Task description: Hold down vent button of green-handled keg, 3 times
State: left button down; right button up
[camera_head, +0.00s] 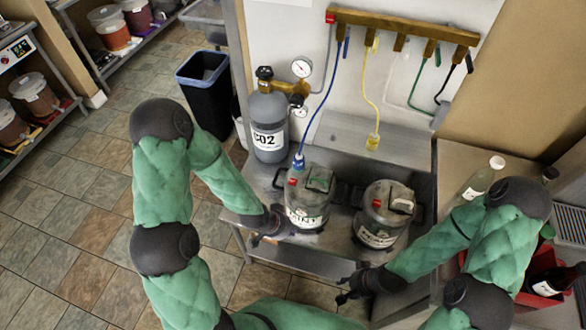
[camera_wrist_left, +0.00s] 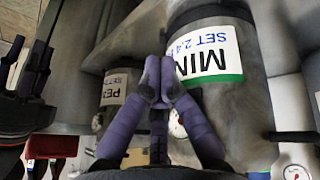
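The green-handled keg (camera_head: 306,212) is a grey metal cylinder standing upright on the steel counter. Its green handle (camera_head: 321,180) is on the lid, with a small red part (camera_head: 292,182) at the lid's left side. A blue connector and hose (camera_head: 298,161) meet its top. In the left wrist view the keg (camera_wrist_left: 222,85) carries a label starting "MIN". My left gripper (camera_head: 262,238) is low at the keg's front left, below the lid. Its fingertips (camera_wrist_left: 155,68) are together with nothing seen between them. My right gripper (camera_head: 343,288) is empty, its fingers apart, in front of the counter.
A second keg (camera_head: 382,222) with a white handle stands to the right. A grey CO2 cylinder (camera_head: 268,125) with gauges stands behind left. A yellow hose (camera_head: 372,110) hangs above the counter. A red crate (camera_head: 543,265) with bottles is at right.

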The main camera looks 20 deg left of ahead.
pick_arm(q)
jog(key=w+a+r+m+t+p, duration=0.1)
jog(key=w+a+r+m+p, duration=0.2)
jog(key=r, duration=0.7)
notch_tip(320, 180, up, 14)
jog(key=m+t, duration=0.4)
jog(key=m, duration=0.4)
send_over(292, 183)
jog(key=shift+f, duration=0.1)
pick_arm(e)
notch_tip(292, 183, up, 5)
jog(key=shift+f, duration=0.1)
pick_arm(q)
jog(key=shift+f, duration=0.1)
pick_arm(e)
jog(key=shift+f, duration=0.1)
pick_arm(q)
notch_tip(292, 183, down, 7)
jog(key=b, duration=0.5)
jog(key=shift+b, duration=0.35)
jog(key=shift+f+b, duration=0.75)
jog(key=shift+f, duration=0.05)
pick_arm(e)
notch_tip(292, 183, down, 7)
jog(key=shift+f, duration=0.2)
pick_arm(q)
jog(key=shift+f, duration=0.1)
pick_arm(e)
jog(key=shift+f, duration=0.1)
